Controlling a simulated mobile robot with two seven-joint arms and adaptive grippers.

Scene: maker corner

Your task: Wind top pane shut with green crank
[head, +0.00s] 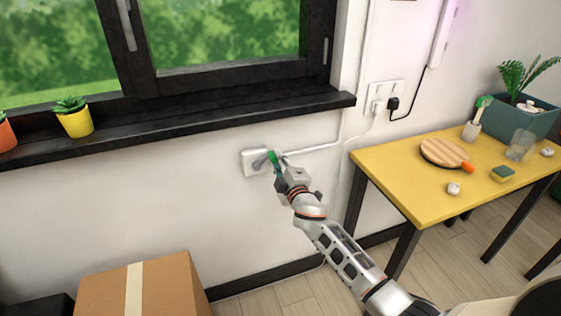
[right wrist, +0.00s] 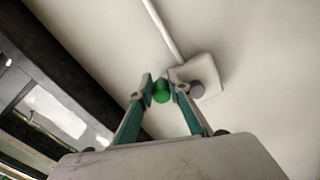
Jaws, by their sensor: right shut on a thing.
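The green crank knob (head: 272,156) stands out from a white wall box (head: 250,163) below the window sill. The knob (right wrist: 161,91) also shows in the right wrist view, between the two fingertips, with the box (right wrist: 206,72) and its grey hub just behind. My right gripper (head: 276,165) is shut on the green knob; in the wrist view its teal fingers (right wrist: 160,90) touch it from both sides. Part of the crank arm is hidden by the gripper. The window's top pane is out of the head view; only lower panes (head: 225,35) show. My left gripper is not in view.
The dark sill (head: 200,117) with potted plants (head: 75,120) runs above the box. A cardboard box (head: 165,285) stands on the floor at lower left. A yellow table (head: 410,185) with several small items stands right. The wall around the crank is clear except for a conduit (head: 315,148).

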